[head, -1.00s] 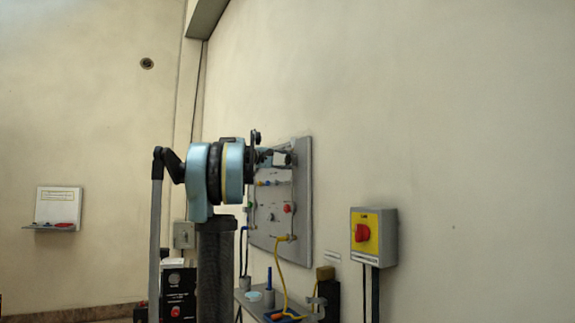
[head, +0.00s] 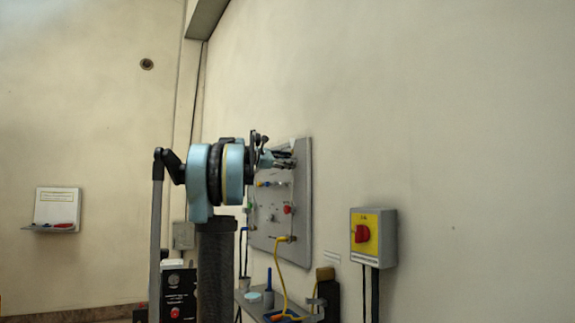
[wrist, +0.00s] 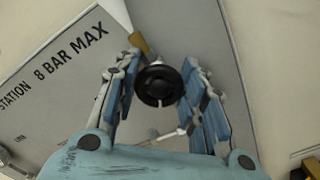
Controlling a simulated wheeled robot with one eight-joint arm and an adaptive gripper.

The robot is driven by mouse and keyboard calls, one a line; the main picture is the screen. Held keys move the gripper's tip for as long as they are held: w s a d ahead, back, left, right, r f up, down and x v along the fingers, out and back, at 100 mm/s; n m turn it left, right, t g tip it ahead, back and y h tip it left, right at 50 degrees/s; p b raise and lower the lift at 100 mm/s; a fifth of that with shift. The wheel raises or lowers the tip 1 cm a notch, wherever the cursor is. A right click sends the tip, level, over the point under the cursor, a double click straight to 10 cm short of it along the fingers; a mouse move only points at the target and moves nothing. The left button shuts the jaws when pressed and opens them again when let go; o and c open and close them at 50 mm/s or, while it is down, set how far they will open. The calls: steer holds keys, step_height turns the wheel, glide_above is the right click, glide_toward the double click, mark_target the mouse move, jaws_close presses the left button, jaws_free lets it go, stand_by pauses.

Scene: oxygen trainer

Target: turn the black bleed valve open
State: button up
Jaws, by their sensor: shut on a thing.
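The black bleed valve (wrist: 158,84) shows in the wrist view as a round dark knob with a paler stem or slot below it. My gripper (wrist: 160,72) has one blue-padded finger on each side of the knob and is shut on it. Gaps seem to show beside the knob from this angle, and the exact contact is hard to see. In the head view, my gripper (head: 284,161) is at the upper part of the grey panel (head: 300,215), and the valve is hidden there.
Below my gripper the panel carries a red knob (head: 287,209), small coloured fittings and a yellow hose (head: 277,262). A yellow-grey switch box (head: 373,238) is on the wall at right.

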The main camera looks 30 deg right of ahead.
steer(key=n, duration=0.5)
steer(key=shift+w+f, duration=0.1)
stand_by(0.7)
steer(key=o, duration=1.1)
steer(key=a, duration=1.2)
steer(key=shift+w, duration=0.1)
